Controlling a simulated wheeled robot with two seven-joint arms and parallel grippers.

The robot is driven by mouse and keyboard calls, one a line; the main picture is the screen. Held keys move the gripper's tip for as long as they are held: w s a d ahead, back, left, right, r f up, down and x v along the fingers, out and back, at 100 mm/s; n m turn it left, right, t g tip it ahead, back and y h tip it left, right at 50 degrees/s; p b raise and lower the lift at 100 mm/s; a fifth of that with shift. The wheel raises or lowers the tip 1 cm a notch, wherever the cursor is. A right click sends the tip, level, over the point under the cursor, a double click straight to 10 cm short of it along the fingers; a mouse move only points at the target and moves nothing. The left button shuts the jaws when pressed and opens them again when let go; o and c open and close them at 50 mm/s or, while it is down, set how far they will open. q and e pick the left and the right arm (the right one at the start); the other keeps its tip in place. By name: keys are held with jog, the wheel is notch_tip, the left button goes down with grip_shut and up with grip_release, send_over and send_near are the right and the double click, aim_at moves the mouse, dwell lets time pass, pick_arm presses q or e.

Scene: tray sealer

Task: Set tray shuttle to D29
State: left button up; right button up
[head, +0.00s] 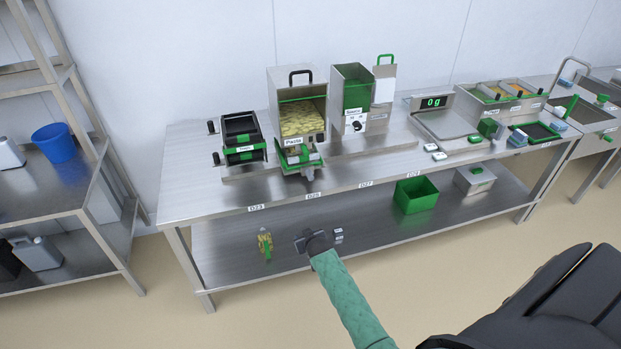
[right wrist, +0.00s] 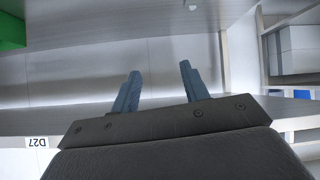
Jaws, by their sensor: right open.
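No label that I can read names the tray shuttle. A black tray unit with green trim (head: 241,135) stands at the left end of the bench top, behind the D23 label (head: 256,207); I cannot tell whether it is the shuttle. The D29 label (head: 413,174) is on the bench's front edge, farther right. My right gripper (head: 320,241) is in front of the bench, below its top and left of the D27 label (head: 366,184). In the right wrist view the right gripper (right wrist: 160,70) has its two blue fingers apart, with nothing between them. My left gripper is out of view.
A rack (head: 88,185) stands left.

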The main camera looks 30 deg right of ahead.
aim_at(311, 179)
jog(key=w+d+r+t, duration=0.1)
jog(key=d+r, duration=0.1)
jog(key=r, duration=0.2)
jog(key=w+d+r+t+h, duration=0.1)
jog(key=d+r+t, duration=0.1)
jog(key=d+r, duration=0.1)
jog(key=w+d+r+t+h, duration=0.1)
jog(key=d+r, duration=0.1)
jog(key=r, duration=0.3)
jog(key=shift+w+d+m, duration=0.3)
jog(key=shift+w+d, duration=0.05)
jog(key=shift+w, duration=0.05)
jog(key=w+r+t, duration=0.1)
jog(key=w, duration=0.1)
jog(key=w+r+t+p, duration=0.1)
jog(key=w+r, duration=0.1)
jog(key=w+d+r+t+p, duration=0.1)
jog(key=w+r, duration=0.1)
jog(key=shift+w, duration=0.1)
pick_arm(q)
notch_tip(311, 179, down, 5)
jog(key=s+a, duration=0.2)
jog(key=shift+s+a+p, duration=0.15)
jog(key=shift+p, duration=0.2)
pick_arm(e)
jog(key=shift+x, duration=1.05)
jog(key=shift+f, duration=0.15)
grip_shut()
